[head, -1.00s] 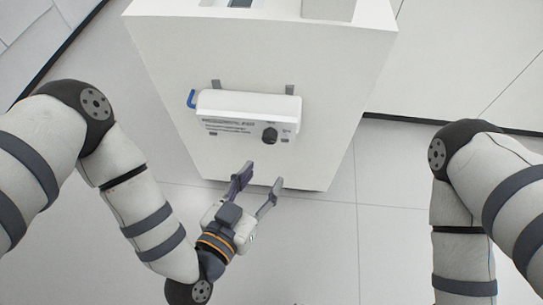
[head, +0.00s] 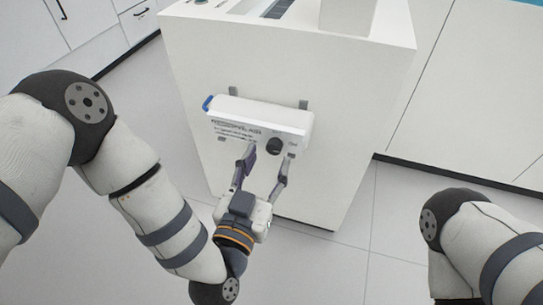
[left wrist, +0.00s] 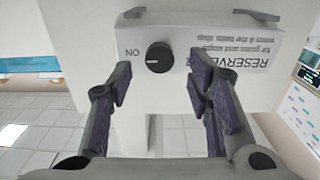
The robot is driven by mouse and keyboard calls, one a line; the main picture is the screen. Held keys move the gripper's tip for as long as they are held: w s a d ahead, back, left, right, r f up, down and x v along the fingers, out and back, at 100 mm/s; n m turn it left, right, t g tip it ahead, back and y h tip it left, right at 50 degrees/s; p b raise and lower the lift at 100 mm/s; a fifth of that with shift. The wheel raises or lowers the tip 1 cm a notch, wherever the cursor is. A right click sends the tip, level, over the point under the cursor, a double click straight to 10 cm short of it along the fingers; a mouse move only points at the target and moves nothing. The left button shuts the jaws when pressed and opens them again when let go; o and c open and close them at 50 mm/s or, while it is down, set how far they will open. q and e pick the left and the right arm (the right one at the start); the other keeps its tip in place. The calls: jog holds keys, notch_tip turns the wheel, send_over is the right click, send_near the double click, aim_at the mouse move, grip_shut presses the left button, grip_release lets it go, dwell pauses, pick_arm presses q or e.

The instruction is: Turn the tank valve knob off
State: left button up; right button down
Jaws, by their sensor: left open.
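The tank valve knob (head: 274,146) is a small round black knob on the front of a white box (head: 262,112) labelled as a reserve. The box hangs on the side of a white cabinet. The knob also shows in the left wrist view (left wrist: 159,57), with "ON" printed beside it. My left gripper (head: 268,160) is open and empty, its fingers reaching up towards the knob. In the left wrist view the open fingers (left wrist: 160,88) lie to either side, just below the knob, and do not visibly touch it. My right gripper is out of view.
The white cabinet (head: 340,120) stands behind the box, with slots in its top. Two grey hooks (head: 303,104) hold the box. A blue part (head: 207,103) sits at the box's left end. The tiled floor (head: 400,230) is clear to the right.

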aim_at(273, 150)
pick_arm(q)
jog(key=x, duration=0.3)
jog(key=shift+w+d+b, duration=0.1)
jog(key=shift+w+b, duration=0.2)
grip_shut()
